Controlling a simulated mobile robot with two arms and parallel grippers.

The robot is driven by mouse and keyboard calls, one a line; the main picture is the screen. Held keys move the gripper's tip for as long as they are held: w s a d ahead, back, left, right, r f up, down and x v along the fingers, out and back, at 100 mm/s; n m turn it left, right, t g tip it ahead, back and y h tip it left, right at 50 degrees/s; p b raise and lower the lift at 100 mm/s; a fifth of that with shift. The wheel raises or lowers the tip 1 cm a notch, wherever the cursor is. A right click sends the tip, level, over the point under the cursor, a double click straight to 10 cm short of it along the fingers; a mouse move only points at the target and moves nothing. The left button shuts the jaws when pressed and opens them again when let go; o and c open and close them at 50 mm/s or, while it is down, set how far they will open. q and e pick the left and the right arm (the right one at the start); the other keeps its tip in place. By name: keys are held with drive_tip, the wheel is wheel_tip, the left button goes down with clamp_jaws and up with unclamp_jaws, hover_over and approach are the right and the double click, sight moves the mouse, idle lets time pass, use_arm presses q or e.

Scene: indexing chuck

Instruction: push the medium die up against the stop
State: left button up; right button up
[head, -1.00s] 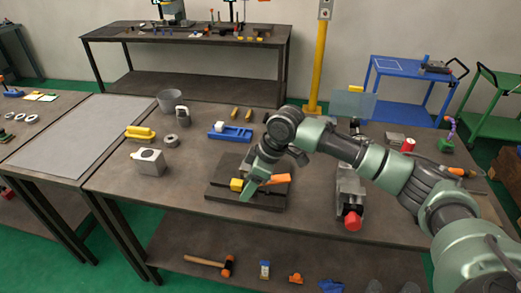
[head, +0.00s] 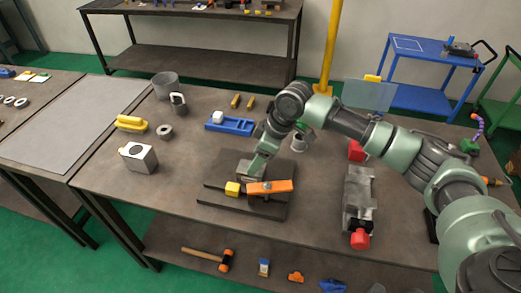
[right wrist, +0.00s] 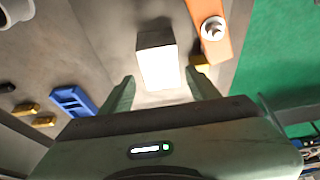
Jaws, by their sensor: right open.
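My right gripper (head: 252,172) is low over the dark fixture plate (head: 218,207) on the bench. In the right wrist view its two fingers (right wrist: 161,76) are apart, with a grey block (right wrist: 157,40) between or just beyond their tips; its near face is bright. This block looks like the die; I cannot tell whether a finger touches it. An orange bar (head: 280,186) with a round knob lies across the plate beside a yellow block (head: 233,188). The bar also shows in the right wrist view (right wrist: 206,12). Which part is the stop is not clear. My left gripper is not in view.
A blue holder (head: 228,124) with a white piece stands behind the plate. A grey vise-like device with a red end (head: 360,239) stands to the right. A grey block with a round hole (head: 138,158) is at the left. Bench space left of the plate is free.

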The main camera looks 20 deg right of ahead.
drive_tip(key=p+x, duration=0.1)
drive_tip(key=x, duration=0.4)
drive_tip(key=shift+f, duration=0.1)
drive_tip(key=shift+a+f, duration=0.15)
drive_tip(key=shift+f, duration=0.2)
drive_tip(key=shift+w+a+f, duration=0.1)
drive_tip(key=shift+f, duration=0.2)
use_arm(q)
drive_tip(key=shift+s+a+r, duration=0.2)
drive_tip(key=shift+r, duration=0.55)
use_arm(e)
drive_tip(key=shift+c, duration=1.2)
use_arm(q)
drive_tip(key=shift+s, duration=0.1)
use_arm(e)
clamp_jaws()
